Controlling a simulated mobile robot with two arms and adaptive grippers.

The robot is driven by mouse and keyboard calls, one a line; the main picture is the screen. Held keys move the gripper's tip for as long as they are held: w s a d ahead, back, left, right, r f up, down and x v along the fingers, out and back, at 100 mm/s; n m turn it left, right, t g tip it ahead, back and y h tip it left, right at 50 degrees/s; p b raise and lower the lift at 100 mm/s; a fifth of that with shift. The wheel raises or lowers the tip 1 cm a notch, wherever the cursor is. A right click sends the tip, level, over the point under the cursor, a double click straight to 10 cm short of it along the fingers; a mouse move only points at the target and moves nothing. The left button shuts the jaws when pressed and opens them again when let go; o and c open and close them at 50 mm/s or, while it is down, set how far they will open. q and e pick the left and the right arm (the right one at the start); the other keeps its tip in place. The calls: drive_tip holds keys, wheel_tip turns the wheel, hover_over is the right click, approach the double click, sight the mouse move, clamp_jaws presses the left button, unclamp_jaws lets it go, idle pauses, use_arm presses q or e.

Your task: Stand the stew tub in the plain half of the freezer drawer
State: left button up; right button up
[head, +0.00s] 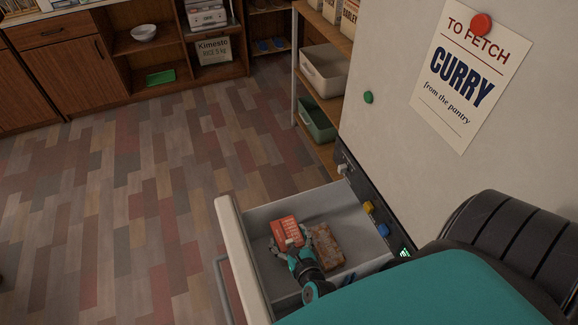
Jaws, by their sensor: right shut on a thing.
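The freezer drawer (226,213) is pulled open at the bottom of the pale freezer, with a grey inside. A small red box-shaped pack (284,226) with pale lettering is in the drawer's left part. Its lettering is too small to read, so I cannot confirm that it is the stew tub. My right gripper (291,242) reaches into the drawer and is shut on this red pack, covering its near side. I cannot tell whether the pack touches the drawer floor. A brown, frosty-looking block (327,247) lies just right of it. My left gripper is not in view.
The freezer front (390,110) rises right of the drawer, carrying a curry note (472,75) and coloured knobs. Shelves with a white bin (325,70) and a green bin (317,122) stand behind. The drawer's far right floor looks bare. Open wooden floor lies left.

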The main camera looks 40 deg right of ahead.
use_arm(q)
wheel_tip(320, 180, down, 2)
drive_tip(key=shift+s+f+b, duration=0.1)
drive_tip(key=shift+b, duration=0.5)
use_arm(e)
wheel_tip(320, 180, down, 2)
drive_tip(key=shift+w+f, duration=0.1)
drive_tip(key=shift+f, duration=0.1)
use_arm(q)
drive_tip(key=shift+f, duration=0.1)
use_arm(e)
drive_tip(key=o, duration=1.6)
drive_tip(key=shift+f, duration=0.1)
use_arm(q)
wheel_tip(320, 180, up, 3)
drive_tip(key=p, duration=0.2)
drive_tip(key=shift+p, duration=0.35)
use_arm(e)
drive_tip(key=v, duration=0.7)
drive_tip(key=shift+s+a+r, duration=0.1)
drive_tip(key=shift+s+r, duration=0.1)
drive_tip(key=shift+s, duration=0.1)
